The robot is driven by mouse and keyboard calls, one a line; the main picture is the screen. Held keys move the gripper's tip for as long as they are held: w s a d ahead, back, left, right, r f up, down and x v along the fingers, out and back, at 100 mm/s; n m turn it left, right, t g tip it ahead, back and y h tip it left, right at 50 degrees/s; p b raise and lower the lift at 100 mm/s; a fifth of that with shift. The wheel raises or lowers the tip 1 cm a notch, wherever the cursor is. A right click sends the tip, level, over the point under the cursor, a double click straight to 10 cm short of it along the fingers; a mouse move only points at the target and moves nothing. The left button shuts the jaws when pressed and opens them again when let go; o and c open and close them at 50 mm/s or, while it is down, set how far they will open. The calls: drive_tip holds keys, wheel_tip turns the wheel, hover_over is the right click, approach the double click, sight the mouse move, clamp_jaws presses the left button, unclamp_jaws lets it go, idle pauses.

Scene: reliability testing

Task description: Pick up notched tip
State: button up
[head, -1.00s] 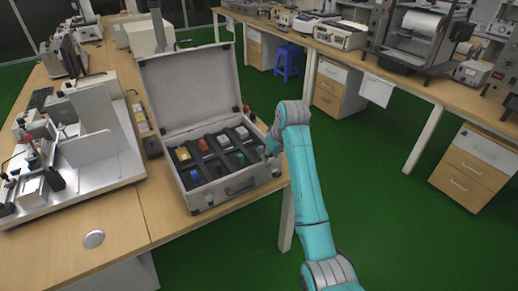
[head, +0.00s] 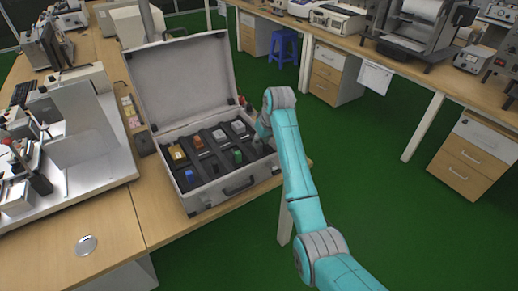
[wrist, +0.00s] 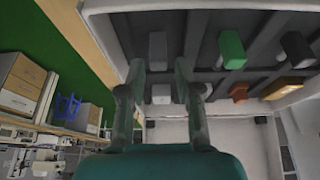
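An open grey case (head: 207,200) on the wooden table holds several small parts in dark compartments. Which one is the notched tip cannot be told. My gripper (wrist: 159,68) is open above the case's right end. In the wrist view a grey block (wrist: 157,48) shows between its fingers, with no clear contact. A green part (wrist: 231,48) lies to the right of it; another grey block (wrist: 162,94) is in the other row. In the head view the blue part (head: 189,175), yellow part (head: 178,153) and orange part (head: 198,142) are at the left; my arm partly hides the gripper.
The raised case lid (head: 180,85) stands behind the parts. A white apparatus (head: 85,145) is on the table to the left. A blue stool (head: 284,46) stands on the green floor beyond. The table's front and right edges are close to the case.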

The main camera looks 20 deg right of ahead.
drive_tip(key=shift+x, duration=2.25)
drive_tip(key=shift+w, duration=0.15)
clamp_jaws()
drive_tip(key=shift+r, duration=0.1)
